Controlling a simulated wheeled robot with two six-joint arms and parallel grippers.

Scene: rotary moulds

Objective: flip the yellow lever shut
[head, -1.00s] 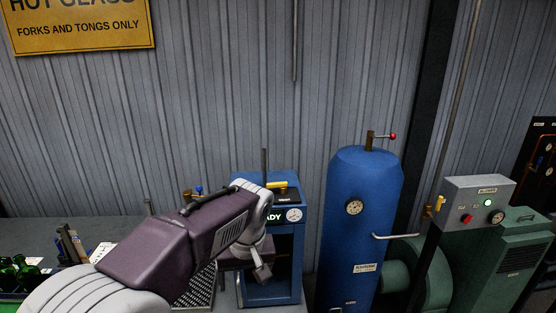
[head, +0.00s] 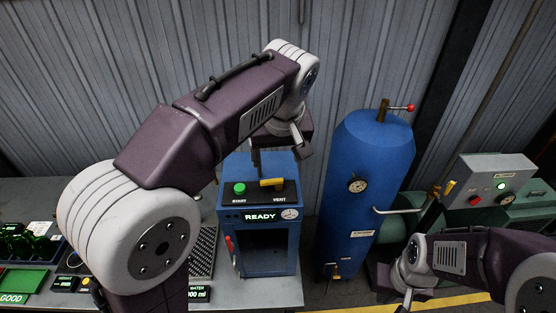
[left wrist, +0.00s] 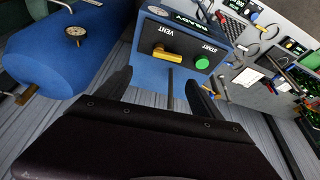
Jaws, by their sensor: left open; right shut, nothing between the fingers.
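A yellow lever (head: 272,183) lies sideways above the VENT label on the black top panel of a small blue machine (head: 228,217). It also shows in the left wrist view (left wrist: 165,52), beside the green START button (left wrist: 202,62). My left gripper (left wrist: 160,92) is open and empty above the rear of the machine, its two dark fingers pointing toward the panel, apart from the lever. A thin dark rod (left wrist: 170,85) on the machine shows between them. My right gripper (head: 405,301) is shut and empty at the lower right, far from the lever; its tips are partly cut off.
A blue tank (head: 362,150) with a gauge and red-tipped handle stands right of the machine. A grey control box (head: 490,180) is farther right. The ribbed wall is close behind.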

